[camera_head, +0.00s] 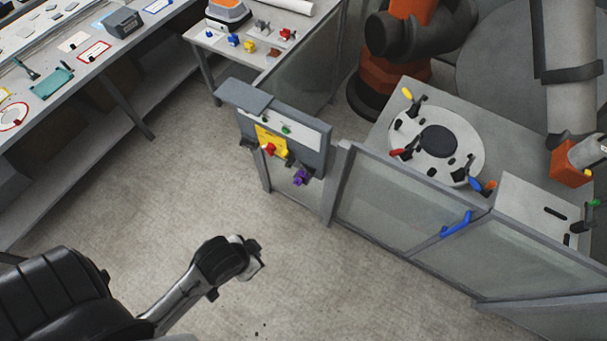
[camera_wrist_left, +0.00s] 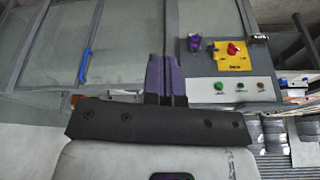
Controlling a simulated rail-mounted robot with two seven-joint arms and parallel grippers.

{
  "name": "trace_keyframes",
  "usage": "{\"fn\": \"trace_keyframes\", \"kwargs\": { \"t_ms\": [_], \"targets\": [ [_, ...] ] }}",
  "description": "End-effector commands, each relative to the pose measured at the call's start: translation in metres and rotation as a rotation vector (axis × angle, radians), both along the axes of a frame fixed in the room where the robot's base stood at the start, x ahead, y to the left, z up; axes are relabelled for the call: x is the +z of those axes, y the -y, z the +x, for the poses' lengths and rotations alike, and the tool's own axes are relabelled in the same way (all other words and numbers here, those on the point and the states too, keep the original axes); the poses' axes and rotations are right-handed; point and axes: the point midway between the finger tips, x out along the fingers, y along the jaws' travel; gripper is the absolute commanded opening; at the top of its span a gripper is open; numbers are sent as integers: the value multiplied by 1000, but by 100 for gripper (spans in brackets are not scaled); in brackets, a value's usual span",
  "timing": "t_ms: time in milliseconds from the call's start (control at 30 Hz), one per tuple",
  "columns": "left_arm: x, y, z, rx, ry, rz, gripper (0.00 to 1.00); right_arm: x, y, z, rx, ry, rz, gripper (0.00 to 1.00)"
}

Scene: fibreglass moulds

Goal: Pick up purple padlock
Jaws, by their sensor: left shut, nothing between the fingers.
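The purple padlock (camera_head: 300,177) hangs at the lower edge of the grey control box (camera_head: 229,92), beside a yellow plate (camera_head: 265,136) with a red knob (camera_head: 269,149). In the left wrist view the padlock (camera_wrist_left: 194,43) shows small, left of the yellow plate (camera_wrist_left: 232,62). My left gripper (camera_head: 258,252) is over the floor, in front of and below the box in the head view, clear of the padlock. Its fingers (camera_wrist_left: 166,78) are shut and empty in the wrist view. My right gripper is not in view.
A fence with glass panels (camera_head: 390,200) and a blue handle (camera_head: 456,223) runs right from the box. Behind it stand an orange robot (camera_head: 405,40) and a round mould (camera_head: 465,140). Tables with padlocks and tools stand at the upper left. Floor before the box is clear.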

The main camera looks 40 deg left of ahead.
Motion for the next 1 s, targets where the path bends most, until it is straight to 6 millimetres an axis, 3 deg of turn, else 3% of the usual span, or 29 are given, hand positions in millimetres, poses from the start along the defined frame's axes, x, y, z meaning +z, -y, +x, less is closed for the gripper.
{"fn": "trace_keyframes", "kwargs": {
  "t_ms": [333,1000],
  "targets": [
    [0,0,0,0,0,0,0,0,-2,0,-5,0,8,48],
    [0,0,0,0,0,0,64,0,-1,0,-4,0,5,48]
  ]
}}
